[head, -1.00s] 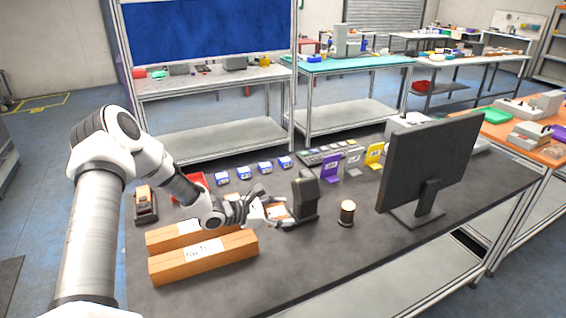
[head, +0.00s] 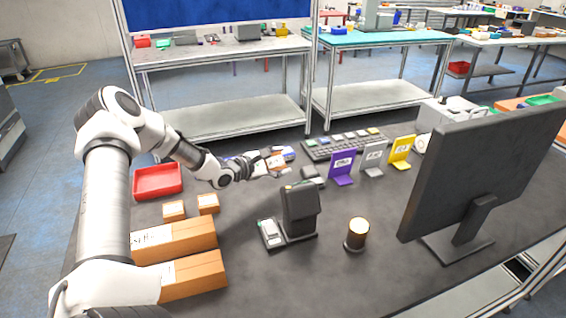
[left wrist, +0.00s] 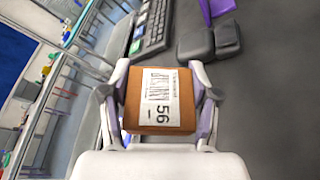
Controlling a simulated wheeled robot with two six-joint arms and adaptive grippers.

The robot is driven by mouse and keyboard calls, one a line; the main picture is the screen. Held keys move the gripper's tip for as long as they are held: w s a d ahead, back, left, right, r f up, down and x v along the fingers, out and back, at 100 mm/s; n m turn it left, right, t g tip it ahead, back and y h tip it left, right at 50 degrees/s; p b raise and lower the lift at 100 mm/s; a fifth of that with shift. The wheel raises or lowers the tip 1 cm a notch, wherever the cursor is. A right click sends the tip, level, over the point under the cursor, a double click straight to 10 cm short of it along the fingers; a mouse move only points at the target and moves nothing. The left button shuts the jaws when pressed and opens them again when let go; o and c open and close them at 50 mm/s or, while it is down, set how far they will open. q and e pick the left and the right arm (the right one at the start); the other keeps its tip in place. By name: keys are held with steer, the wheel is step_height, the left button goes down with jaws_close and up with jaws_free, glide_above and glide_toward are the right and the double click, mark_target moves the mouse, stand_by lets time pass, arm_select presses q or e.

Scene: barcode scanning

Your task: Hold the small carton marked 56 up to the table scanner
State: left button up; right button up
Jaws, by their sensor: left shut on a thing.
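The small carton (left wrist: 152,98) is brown with a white label; the barcode and the number 56 face my left wrist camera. My left gripper (head: 272,166) is shut on it, with one finger on each side, and holds the carton (head: 276,161) toward the back of the table. A tall black stand-like device (head: 300,210) is nearer the front. A low dark device (head: 312,175) is just right of the gripper; a dark two-part device (left wrist: 210,42) is ahead in the left wrist view. I cannot tell which is the table scanner. My right gripper is not in view.
A keyboard (head: 345,144) and purple (head: 342,166), grey (head: 373,158) and yellow (head: 401,151) signs stand behind. A monitor (head: 485,180) is right, a round cup-like thing (head: 357,233) in front. Large cartons (head: 190,277), small cartons (head: 174,210) and a red tray (head: 158,182) are left.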

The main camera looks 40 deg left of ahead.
arm_select(q)
steer(key=d+f, duration=0.1)
steer(key=s+d+f+b, duration=0.1)
steer(key=d+f, duration=0.1)
steer(key=f, duration=0.1)
steer(key=shift+s+d+b, duration=0.15)
steer(key=shift+s+b, duration=0.1)
steer(key=shift+b, duration=0.1)
steer(key=shift+s+d+f, duration=0.25)
steer(key=shift+d+f, duration=0.1)
steer(key=w+a+r+p, duration=0.1)
steer(key=w+a+r, duration=0.1)
steer(key=a+r, duration=0.1)
steer(key=w+a+r+p, duration=0.2)
steer(key=a+r, duration=0.1)
steer(key=a, duration=0.1)
steer(key=w+a+r+p, duration=0.1)
steer(key=a+r+p, duration=0.1)
steer(key=a+r, duration=0.2)
steer(key=shift+w+a, duration=0.1)
steer(key=shift+w, duration=0.3)
steer(key=shift+w+a, duration=0.1)
steer(key=shift+a, duration=0.1)
steer(key=shift+r, duration=0.1)
